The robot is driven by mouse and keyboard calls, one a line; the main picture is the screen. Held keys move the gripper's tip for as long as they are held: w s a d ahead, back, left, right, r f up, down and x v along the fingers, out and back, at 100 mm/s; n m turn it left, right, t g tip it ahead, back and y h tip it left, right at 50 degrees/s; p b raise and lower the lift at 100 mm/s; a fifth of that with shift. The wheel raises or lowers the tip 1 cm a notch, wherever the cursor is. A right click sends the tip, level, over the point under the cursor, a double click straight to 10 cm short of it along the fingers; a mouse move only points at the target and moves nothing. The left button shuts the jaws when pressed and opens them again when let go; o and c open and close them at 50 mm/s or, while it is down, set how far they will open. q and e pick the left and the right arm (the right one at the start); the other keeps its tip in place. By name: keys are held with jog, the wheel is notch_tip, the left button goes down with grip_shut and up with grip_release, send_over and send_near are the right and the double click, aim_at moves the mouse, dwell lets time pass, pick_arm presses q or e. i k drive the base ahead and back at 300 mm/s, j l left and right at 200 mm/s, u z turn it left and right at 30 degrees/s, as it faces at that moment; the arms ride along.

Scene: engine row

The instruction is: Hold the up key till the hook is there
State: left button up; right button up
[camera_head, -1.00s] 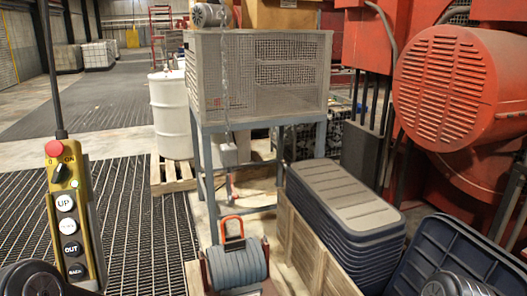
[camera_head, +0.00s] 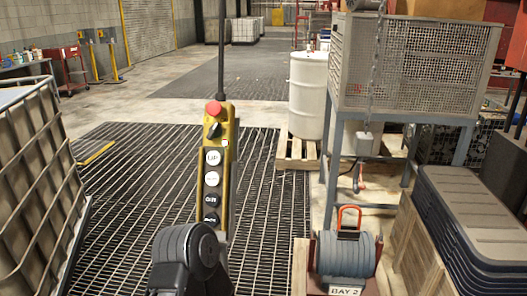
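The yellow pendant (camera_head: 228,170) hangs upright on a dark pole or cable near the middle of the view. It has a red button (camera_head: 214,108), a black rotary switch and a column of keys. The white up key (camera_head: 213,157) is the uppermost, with another white key and two dark keys below. Nothing touches the keys. A chain (camera_head: 373,70) hangs in front of the mesh cage to a grey block (camera_head: 365,143). Neither gripper is in view; a dark round link of my arm shows below the pendant.
A grey ribbed load (camera_head: 345,255) with an orange handle stands behind a "BAY 2" label. Stacked dark lids (camera_head: 470,220) and a wooden crate are at right. A caged white tote (camera_head: 35,180) stands at left. Grating (camera_head: 130,190) covers the open floor.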

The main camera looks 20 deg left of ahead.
aim_at(213, 158)
jog(key=j+u, duration=0.1)
jog(key=u, duration=0.9)
